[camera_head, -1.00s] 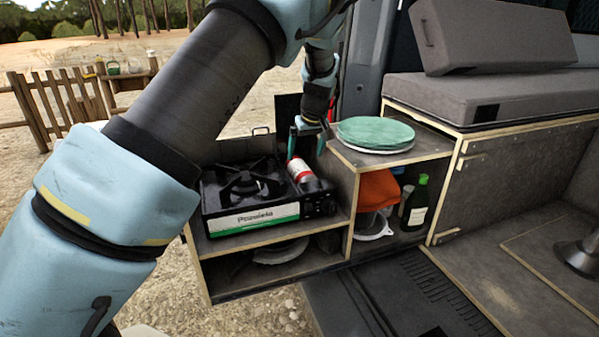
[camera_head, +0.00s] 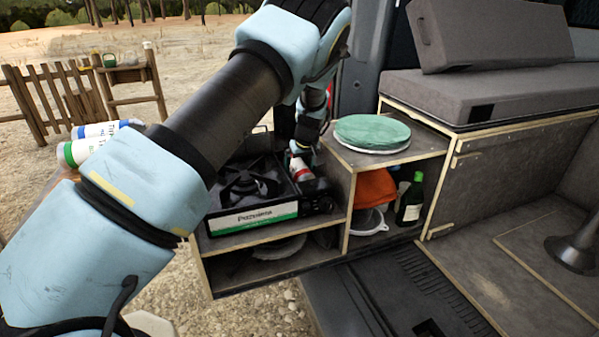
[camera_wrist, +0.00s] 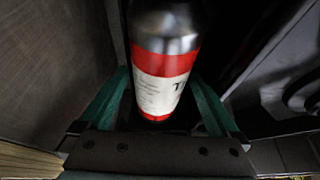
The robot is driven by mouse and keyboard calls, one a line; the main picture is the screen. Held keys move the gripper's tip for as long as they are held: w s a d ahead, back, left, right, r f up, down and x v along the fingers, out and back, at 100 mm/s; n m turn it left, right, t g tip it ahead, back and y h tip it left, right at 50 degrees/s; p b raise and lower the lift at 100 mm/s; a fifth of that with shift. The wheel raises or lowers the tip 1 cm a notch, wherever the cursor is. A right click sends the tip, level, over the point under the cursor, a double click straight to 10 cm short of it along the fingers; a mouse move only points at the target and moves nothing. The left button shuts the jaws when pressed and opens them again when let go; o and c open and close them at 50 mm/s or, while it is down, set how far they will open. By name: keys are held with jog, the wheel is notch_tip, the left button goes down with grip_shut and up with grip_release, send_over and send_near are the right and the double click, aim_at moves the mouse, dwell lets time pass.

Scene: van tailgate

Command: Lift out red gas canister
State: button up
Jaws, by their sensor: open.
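The red gas canister (camera_head: 302,173), with a white label band and a silver end, sits in the compartment at the right side of the black gas stove (camera_head: 245,190). In the wrist view the canister (camera_wrist: 163,75) stands between the two green fingers of my gripper (camera_wrist: 160,100). The fingers are open, one on each side of it. I cannot tell whether either finger touches it. In the head view my gripper (camera_head: 303,150) is at the canister's far upper end and partly hidden by my own wrist.
The stove stands on a wooden shelf unit (camera_head: 272,237).

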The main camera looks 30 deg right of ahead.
jog(key=shift+c, duration=0.4)
jog(key=shift+r, duration=0.1)
jog(key=c, duration=1.4)
jog(key=shift+c, duration=0.2)
